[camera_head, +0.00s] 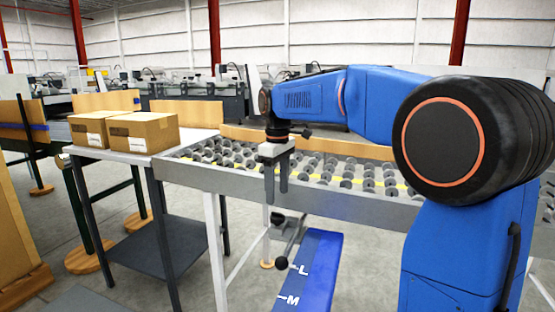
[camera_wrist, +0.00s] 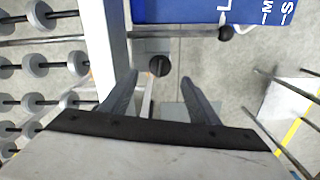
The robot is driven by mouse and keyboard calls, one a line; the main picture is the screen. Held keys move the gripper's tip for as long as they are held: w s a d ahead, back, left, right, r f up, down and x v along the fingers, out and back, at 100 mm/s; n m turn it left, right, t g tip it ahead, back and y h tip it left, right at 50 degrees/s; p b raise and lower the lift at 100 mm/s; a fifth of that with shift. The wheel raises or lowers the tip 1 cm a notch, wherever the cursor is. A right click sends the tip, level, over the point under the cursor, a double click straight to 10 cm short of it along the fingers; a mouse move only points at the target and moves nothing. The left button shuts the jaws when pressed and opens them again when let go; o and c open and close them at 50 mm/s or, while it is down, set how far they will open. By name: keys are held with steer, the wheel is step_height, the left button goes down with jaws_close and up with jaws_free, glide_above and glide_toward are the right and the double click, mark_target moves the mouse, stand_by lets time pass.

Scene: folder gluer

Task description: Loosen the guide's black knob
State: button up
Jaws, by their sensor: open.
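My gripper (camera_head: 276,192) points down over the near edge of the roller conveyor, its two fingers apart and empty. In the wrist view the open fingers (camera_wrist: 160,78) show with a round black knob (camera_wrist: 159,66) between their tips in the picture. It lies beyond the tips, and I see no contact. The head view shows a dark knob (camera_head: 277,218) below the fingers. A second black ball (camera_head: 282,262) on a thin rod is beside a blue panel (camera_head: 310,270) marked L and M. This ball also shows in the wrist view (camera_wrist: 226,33). I cannot tell for certain which one belongs to the guide.
The roller conveyor (camera_head: 230,180) runs across under my arm. A side table (camera_head: 140,156) with cardboard boxes (camera_head: 140,130) stands to the left. A pale leg (camera_head: 215,250) stands left of the blue panel. Grey floor between the table and conveyor legs is open.

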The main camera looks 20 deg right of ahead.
step_height(320, 180, up, 10)
steer(key=shift+r, duration=0.2)
stand_by(0.4)
